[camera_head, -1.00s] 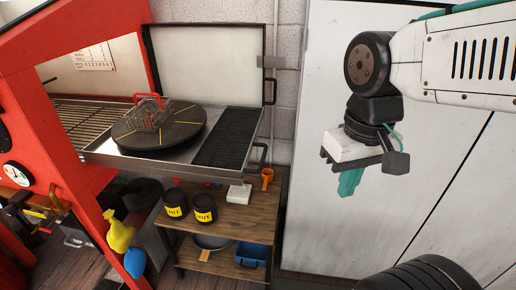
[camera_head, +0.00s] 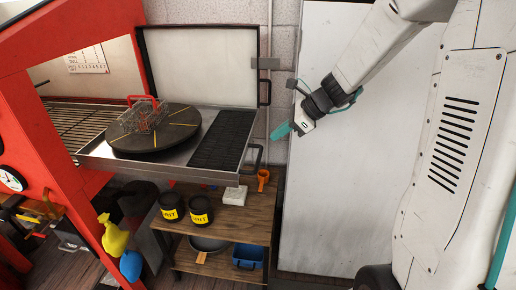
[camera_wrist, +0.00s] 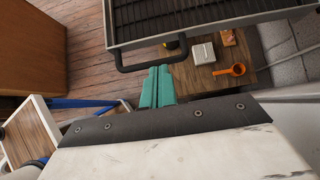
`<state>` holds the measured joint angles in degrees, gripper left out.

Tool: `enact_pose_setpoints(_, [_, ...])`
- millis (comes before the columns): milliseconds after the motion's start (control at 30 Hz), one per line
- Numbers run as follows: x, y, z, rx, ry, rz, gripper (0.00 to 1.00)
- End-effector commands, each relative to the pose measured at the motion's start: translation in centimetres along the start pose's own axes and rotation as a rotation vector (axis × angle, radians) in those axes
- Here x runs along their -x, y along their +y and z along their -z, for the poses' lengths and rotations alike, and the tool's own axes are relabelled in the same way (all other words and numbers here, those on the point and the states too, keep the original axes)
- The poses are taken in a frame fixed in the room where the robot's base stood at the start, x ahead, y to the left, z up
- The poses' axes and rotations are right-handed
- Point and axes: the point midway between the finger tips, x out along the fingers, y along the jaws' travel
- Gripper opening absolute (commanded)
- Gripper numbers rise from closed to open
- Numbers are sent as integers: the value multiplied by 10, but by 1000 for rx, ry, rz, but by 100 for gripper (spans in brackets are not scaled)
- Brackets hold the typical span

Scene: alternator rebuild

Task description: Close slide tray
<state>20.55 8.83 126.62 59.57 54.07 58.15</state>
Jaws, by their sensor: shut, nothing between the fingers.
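The slide tray (camera_head: 168,171) is pulled out of the red cabinet, with a dark round turntable, a wire basket and a black ribbed mat on it. Its dark handle (camera_head: 256,158) is on the right end; the wrist view also shows the handle (camera_wrist: 150,66) across the top. My gripper (camera_head: 282,131), with teal fingers, is shut and empty. In the head view it is to the right of the handle and a little higher. In the wrist view the fingertips (camera_wrist: 158,70) show right at the handle bar; I cannot tell whether they touch.
A red cabinet (camera_head: 45,105) frames the left side. A raised white lid (camera_head: 200,65) stands behind the tray. A wooden shelf (camera_head: 225,222) below holds two black pots, a white box (camera_head: 235,196) and an orange cup (camera_head: 263,178). A white panel (camera_head: 335,200) is behind my arm.

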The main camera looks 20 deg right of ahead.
Motion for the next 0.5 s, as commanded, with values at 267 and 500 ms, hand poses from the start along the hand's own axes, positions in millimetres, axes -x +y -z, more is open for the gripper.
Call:
enact_pose_setpoints(267, [-37, 2, 0, -9, 2, -8, 0])
enact_pose_setpoints(500, [-79, 2, 0, -7, 2, -7, 0])
